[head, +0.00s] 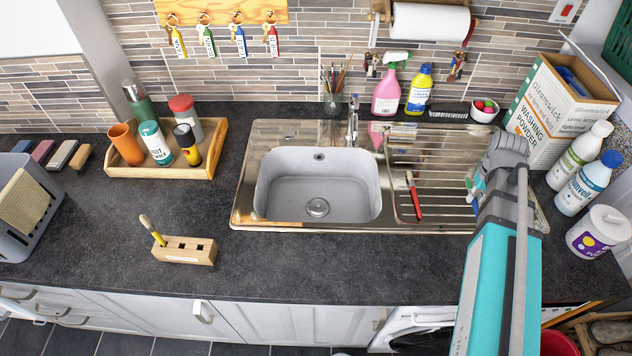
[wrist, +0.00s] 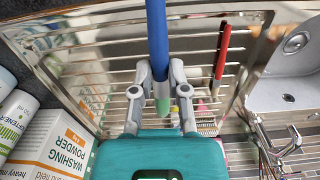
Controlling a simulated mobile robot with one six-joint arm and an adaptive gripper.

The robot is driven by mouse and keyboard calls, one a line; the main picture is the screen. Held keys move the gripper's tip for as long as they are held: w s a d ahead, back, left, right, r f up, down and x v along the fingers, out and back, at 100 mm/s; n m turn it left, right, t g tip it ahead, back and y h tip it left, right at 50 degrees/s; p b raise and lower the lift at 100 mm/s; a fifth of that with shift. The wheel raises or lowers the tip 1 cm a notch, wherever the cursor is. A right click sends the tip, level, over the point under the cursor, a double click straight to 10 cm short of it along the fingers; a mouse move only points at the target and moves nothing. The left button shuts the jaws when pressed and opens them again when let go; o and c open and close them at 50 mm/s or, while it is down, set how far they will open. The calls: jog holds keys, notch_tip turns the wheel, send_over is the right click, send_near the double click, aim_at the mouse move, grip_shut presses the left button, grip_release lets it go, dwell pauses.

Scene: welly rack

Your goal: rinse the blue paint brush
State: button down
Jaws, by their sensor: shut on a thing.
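My gripper (wrist: 161,88) is shut on the blue paint brush (wrist: 157,38). The blue handle extends away from the fingers in the wrist view, and a pale green part shows between them; I cannot tell whether that is paint. In the head view my gripper (head: 478,188) is over the right side of the ribbed drainer (head: 448,212), mostly hiding the brush. The grey sink basin (head: 318,192) is left of my gripper and looks empty. The tap (head: 352,118) stands behind the basin.
A red brush (head: 413,196) lies on the drainer beside the basin. A wooden holder (head: 184,251) with a yellow brush (head: 152,230) stands at front left. Washing powder (head: 548,115) and white bottles (head: 588,184) crowd the right. The counter left of the sink has free room.

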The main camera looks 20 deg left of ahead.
jog(key=shift+f+b, duration=1)
jog(key=shift+f, duration=0.3)
jog(key=shift+a+r, duration=0.1)
